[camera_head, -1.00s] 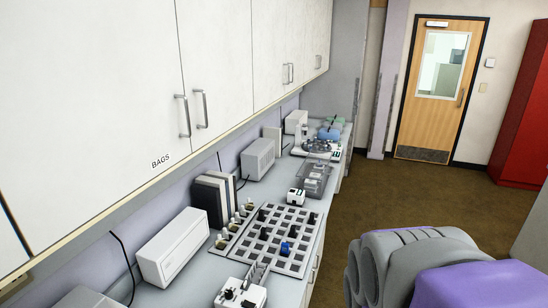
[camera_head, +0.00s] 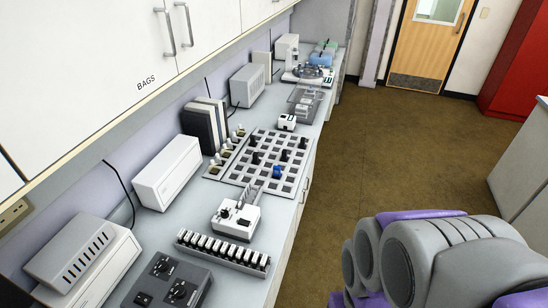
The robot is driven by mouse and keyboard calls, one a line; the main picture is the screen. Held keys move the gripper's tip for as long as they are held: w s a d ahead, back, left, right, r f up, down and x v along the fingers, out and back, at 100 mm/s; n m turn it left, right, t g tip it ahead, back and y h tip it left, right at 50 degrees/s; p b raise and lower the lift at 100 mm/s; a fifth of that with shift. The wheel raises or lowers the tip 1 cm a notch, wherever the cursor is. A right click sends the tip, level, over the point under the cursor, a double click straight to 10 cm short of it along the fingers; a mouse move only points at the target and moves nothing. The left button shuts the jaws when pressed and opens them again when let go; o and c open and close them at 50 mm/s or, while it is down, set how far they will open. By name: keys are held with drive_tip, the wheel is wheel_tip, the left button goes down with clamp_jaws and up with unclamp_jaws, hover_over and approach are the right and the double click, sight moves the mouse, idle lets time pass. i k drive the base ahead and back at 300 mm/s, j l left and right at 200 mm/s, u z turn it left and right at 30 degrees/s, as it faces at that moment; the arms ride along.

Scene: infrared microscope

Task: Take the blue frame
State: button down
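A small blue piece (camera_head: 277,171), the only blue thing on the grid board, sits near the board's right edge; it is too small here to make out a frame shape. The white grid board (camera_head: 246,180) with dark square openings lies on the counter and also bears several small black pieces (camera_head: 284,156). My grey and purple arm shows at the lower right, over the floor and apart from the counter. My gripper is outside the picture.
The counter (camera_head: 200,213) runs along the left wall under white cabinets (camera_head: 95,60). A small white device (camera_head: 236,217) and a row of white blocks (camera_head: 222,252) stand nearer than the board. Brown floor (camera_head: 400,150) is open to the right.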

sight(276, 174)
drive_tip(key=u, duration=0.2)
drive_tip(key=i+l+u, duration=0.65)
drive_tip(key=l+u, duration=0.2)
drive_tip(key=i+l, duration=0.15)
drive_tip(key=l, duration=0.2)
drive_tip(key=i+l, duration=0.15)
drive_tip(key=l, duration=0.15)
drive_tip(key=i+l+u, duration=0.1)
drive_tip(key=l, duration=0.25)
drive_tip(key=i+l, duration=0.15)
drive_tip(key=l, duration=0.2)
drive_tip(key=i+l, duration=0.15)
drive_tip(key=l, duration=0.2)
drive_tip(key=i+l, duration=0.1)
drive_tip(key=l, duration=0.25)
drive_tip(key=u, duration=0.05)
